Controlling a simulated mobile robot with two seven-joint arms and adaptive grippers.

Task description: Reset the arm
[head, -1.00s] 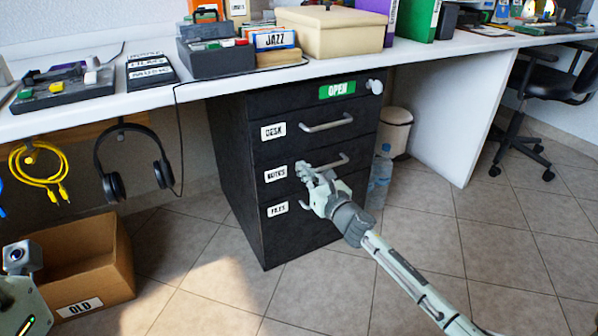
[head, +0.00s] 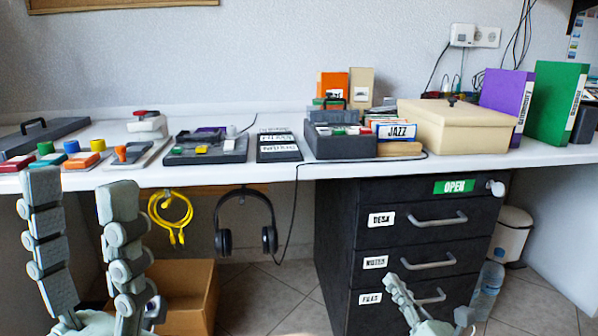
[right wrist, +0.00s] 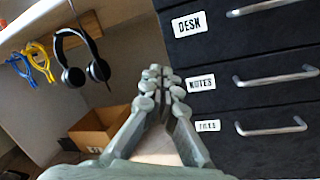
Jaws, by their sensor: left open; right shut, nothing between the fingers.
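My left gripper (head: 82,225) is raised at the left of the head view, in front of the desk edge, with its fingers apart and nothing between them. My right gripper (head: 395,284) is low in front of the black drawer cabinet (head: 340,215), near the lower drawers. In the right wrist view its fingers (right wrist: 158,82) come together at the tips, empty, to the left of the drawer labels. The three drawers, labelled DESK, NOTES and FILES, look closed.
The white desk (head: 300,168) holds trays, a JAZZ box (head: 340,140), a beige box (head: 455,125) and purple and green binders. Headphones (head: 245,240) and a yellow cable (head: 170,215) hang below its edge. A cardboard box (head: 205,295) and a bottle (head: 488,290) stand on the floor.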

